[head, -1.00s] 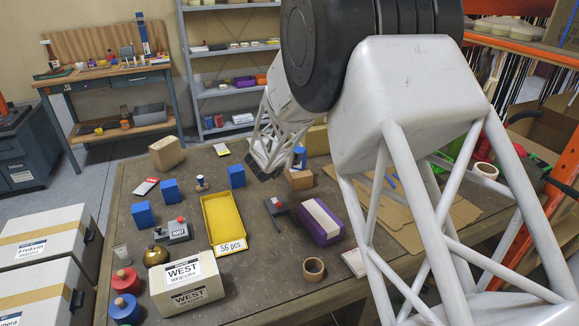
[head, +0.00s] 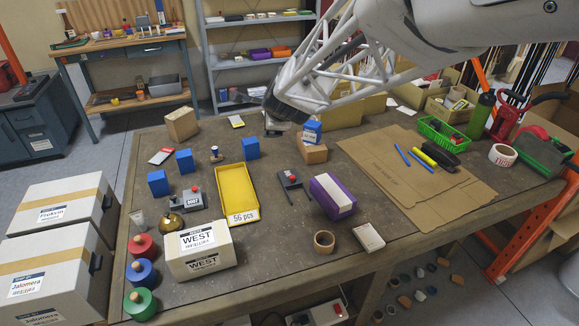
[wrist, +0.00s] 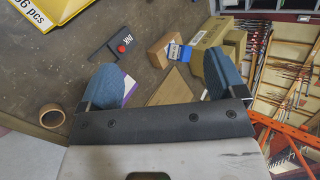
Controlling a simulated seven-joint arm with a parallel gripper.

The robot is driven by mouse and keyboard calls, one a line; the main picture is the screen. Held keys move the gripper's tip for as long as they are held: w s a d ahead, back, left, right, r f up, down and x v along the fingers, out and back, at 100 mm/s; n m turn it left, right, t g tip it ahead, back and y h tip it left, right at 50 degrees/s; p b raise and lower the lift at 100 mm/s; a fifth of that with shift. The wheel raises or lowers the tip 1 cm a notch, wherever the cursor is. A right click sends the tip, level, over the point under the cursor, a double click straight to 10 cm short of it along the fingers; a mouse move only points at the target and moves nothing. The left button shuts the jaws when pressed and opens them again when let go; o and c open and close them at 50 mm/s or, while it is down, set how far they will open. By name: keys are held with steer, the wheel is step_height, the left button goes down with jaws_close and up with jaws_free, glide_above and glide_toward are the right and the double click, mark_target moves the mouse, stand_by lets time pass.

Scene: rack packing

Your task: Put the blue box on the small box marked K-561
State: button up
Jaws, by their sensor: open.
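A small brown box (head: 311,152) stands towards the back of the table; I cannot read a K-561 mark on it. A small blue box (head: 312,131) with a pale label sits on top of it. In the wrist view the same blue box (wrist: 174,51) and brown box (wrist: 161,52) lie beyond the fingers. My gripper (head: 273,127) is left of and close to them, partly hidden by my arm. Its blue-grey fingers stand wide apart in the wrist view (wrist: 160,82) with nothing gripped between them. Other plain blue blocks (head: 158,183) (head: 185,160) (head: 250,148) stand on the left half.
A yellow tray (head: 222,216), a purple box (head: 325,203) and a grey part with a red knob (head: 290,181) stand nearby. A WEST box (head: 190,267) is at the front. Flat cardboard (head: 395,185) and a green basket (head: 443,143) lie right.

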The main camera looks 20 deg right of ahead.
steer(key=s+a+n+g, duration=0.1)
steer(key=s+n+g, duration=0.6)
steer(key=s+n, duration=1.3)
steer(key=s, duration=1.3)
steer(key=shift+s+r+h, duration=0.2)
steer(key=shift+r+h, duration=0.05)
steer(key=shift+h, duration=0.15)
